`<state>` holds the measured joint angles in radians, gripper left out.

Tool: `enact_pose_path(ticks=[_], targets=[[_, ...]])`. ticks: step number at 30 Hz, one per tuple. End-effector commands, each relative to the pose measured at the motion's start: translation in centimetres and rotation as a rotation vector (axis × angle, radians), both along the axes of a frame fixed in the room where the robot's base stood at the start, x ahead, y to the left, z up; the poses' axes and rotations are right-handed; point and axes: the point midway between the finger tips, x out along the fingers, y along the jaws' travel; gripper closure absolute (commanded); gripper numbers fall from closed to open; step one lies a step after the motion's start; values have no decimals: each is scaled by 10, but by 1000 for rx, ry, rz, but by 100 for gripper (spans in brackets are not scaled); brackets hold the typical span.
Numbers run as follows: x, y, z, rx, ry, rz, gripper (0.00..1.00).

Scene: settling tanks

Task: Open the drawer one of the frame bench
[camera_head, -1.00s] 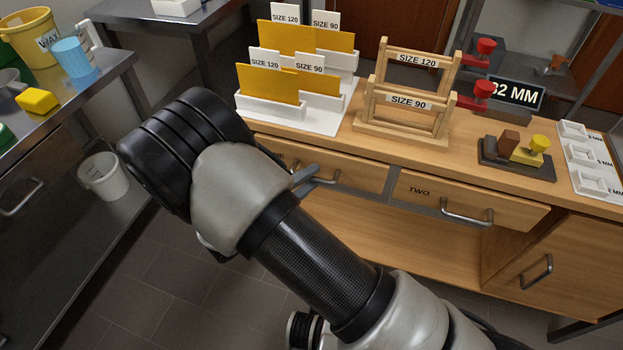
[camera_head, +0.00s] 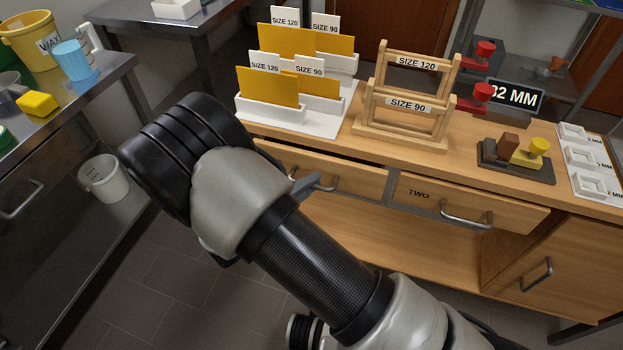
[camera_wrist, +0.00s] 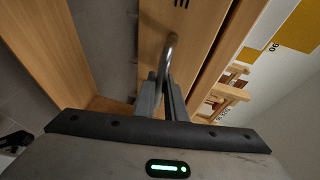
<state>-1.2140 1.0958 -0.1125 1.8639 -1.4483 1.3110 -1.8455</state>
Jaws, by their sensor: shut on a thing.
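Drawer one (camera_head: 345,177) is the left wooden drawer of the frame bench (camera_head: 500,165). It stands slightly open, with a narrow dark gap below the bench top. Its metal handle (camera_head: 326,184) shows partly beside my arm. In the wrist view my gripper (camera_wrist: 166,92) is shut on the curved bar handle (camera_wrist: 170,45), against the drawer front (camera_wrist: 194,32). In the head view my arm hides most of the gripper and the drawer's left end. Drawer two (camera_head: 418,194), to the right, is closed.
On the bench top are a white card holder (camera_head: 270,111), wooden frames (camera_head: 408,103), red clamps (camera_head: 483,92) and a small block fixture (camera_head: 516,160). A steel table (camera_head: 100,90) and a white bucket (camera_head: 103,178) are at left. The tiled floor before the bench is bare.

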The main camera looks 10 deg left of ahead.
Motion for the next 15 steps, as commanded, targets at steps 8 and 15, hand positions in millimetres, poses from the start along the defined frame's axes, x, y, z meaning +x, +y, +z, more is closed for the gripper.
enact_pose_path(ticks=[8, 15], targets=[[-82, 8, 2, -1, 7, 5, 100], [-126, 11, 0, 1, 4, 3, 100]])
